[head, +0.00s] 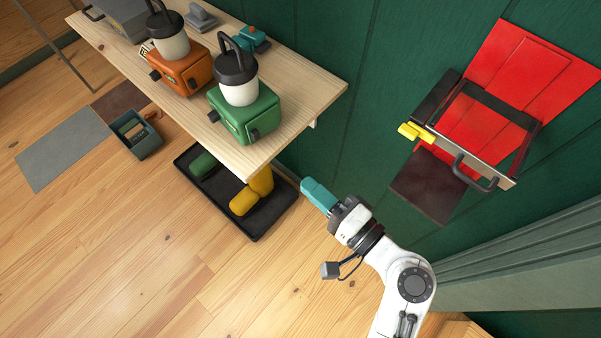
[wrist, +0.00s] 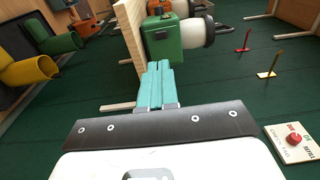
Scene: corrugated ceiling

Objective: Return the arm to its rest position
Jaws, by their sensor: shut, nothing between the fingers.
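My gripper (head: 318,196) is at the end of my white arm, right of the bench's near corner in the head view. Its teal fingers are together and hold nothing. In the wrist view my gripper (wrist: 155,75) points toward the bench, with its fingers pressed side by side. The green machine (head: 246,115) stands on the bench beyond the fingers; it also shows in the wrist view (wrist: 172,40). The fingers look apart from it.
The wooden bench (head: 322,85) also carries an orange machine (head: 183,72). A black tray (head: 268,222) with boots lies below. A red panel with a dark frame (head: 535,85) is on the green wall at right. Open wooden floor (head: 130,270) lies at lower left.

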